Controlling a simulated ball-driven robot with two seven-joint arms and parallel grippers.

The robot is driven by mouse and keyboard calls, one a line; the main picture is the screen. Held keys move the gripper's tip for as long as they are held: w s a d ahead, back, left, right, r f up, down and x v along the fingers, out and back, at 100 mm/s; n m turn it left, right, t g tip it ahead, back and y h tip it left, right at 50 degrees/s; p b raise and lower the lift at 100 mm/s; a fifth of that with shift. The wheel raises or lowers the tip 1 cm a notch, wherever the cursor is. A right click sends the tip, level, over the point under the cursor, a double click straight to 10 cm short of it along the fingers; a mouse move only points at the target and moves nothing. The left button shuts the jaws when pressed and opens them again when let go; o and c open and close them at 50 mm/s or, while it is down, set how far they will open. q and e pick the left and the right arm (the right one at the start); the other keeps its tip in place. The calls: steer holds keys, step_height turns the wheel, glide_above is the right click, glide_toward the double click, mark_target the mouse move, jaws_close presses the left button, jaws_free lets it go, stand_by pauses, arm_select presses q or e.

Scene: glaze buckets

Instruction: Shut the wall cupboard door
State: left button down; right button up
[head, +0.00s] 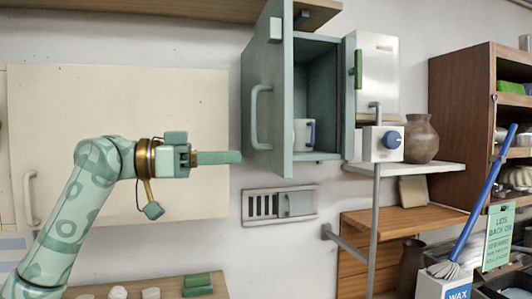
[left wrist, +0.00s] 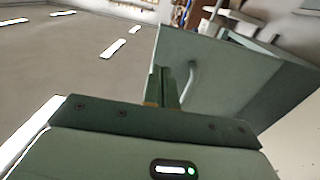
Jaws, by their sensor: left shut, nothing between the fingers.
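The wall cupboard (head: 320,98) is grey-green and hangs on the wall. Its door (head: 272,95) is hinged at the left and stands wide open, jutting out toward me. A bar handle (head: 256,116) is on the door's outer face. A white mug (head: 301,134) with a blue handle stands inside. My left gripper (head: 238,157) is shut and empty, its fingertips close to the outer face of the door at the lower left. I cannot tell whether they touch. In the left wrist view the fingers (left wrist: 165,85) point toward the door (left wrist: 215,80) and its handle (left wrist: 190,82). My right gripper is not in view.
A white box with a blue knob (head: 390,141) and a brown vase (head: 420,137) stand on a shelf right of the cupboard. A vent plate (head: 295,205) is on the wall below. A blue-handled brush (head: 480,205) leans at the right. A cream panel (head: 120,90) covers the wall at left.

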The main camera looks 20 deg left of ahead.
mark_target(282, 156)
arm_select(q)
steer(key=p+x, duration=0.1)
steer(key=x, duration=0.6)
steer(key=shift+w+d, duration=0.1)
steer(key=shift+w, duration=0.05)
steer(key=shift+d+p, duration=0.15)
steer(key=shift+p, duration=0.2)
